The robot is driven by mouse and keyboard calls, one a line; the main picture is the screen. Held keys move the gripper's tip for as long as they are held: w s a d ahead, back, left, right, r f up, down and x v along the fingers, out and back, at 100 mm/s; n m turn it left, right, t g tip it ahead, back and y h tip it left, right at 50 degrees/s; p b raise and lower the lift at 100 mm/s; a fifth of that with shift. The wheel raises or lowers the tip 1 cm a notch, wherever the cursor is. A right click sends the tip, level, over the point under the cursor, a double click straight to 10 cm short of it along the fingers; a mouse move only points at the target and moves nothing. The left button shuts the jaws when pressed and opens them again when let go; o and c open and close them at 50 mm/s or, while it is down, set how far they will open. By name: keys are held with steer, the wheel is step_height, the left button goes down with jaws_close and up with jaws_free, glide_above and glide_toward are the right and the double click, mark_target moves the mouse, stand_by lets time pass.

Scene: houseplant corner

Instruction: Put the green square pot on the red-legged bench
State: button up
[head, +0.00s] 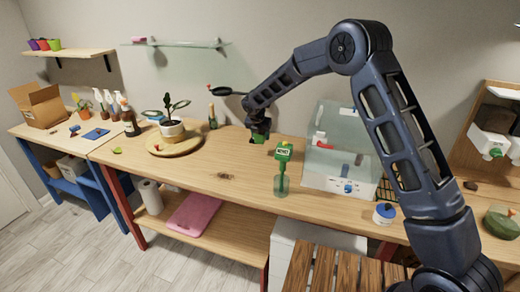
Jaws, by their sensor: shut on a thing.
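My gripper (258,130) points down over the back middle of the red-legged bench (215,182) and is shut on the green square pot (258,139). The pot is small in view and its upper part is hidden by the gripper. It is at or just above the wooden top; I cannot tell whether it touches. The bench has a light wooden top, red legs and a lower shelf.
A green-topped clear bottle (282,168) stands to the right and nearer. A clear box (343,158) is further right. A potted plant (172,128) stands on a round board (174,146) to the left. A dark bottle (212,117) is behind. The front middle of the top is clear.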

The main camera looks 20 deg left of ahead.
mark_target(259, 139)
steer(key=shift+f, duration=3.7)
steer(key=shift+f, duration=0.2)
steer(key=o, duration=1)
steer(key=shift+r, duration=0.1)
steer(key=v, duration=1.2)
steer(key=shift+r, duration=0.1)
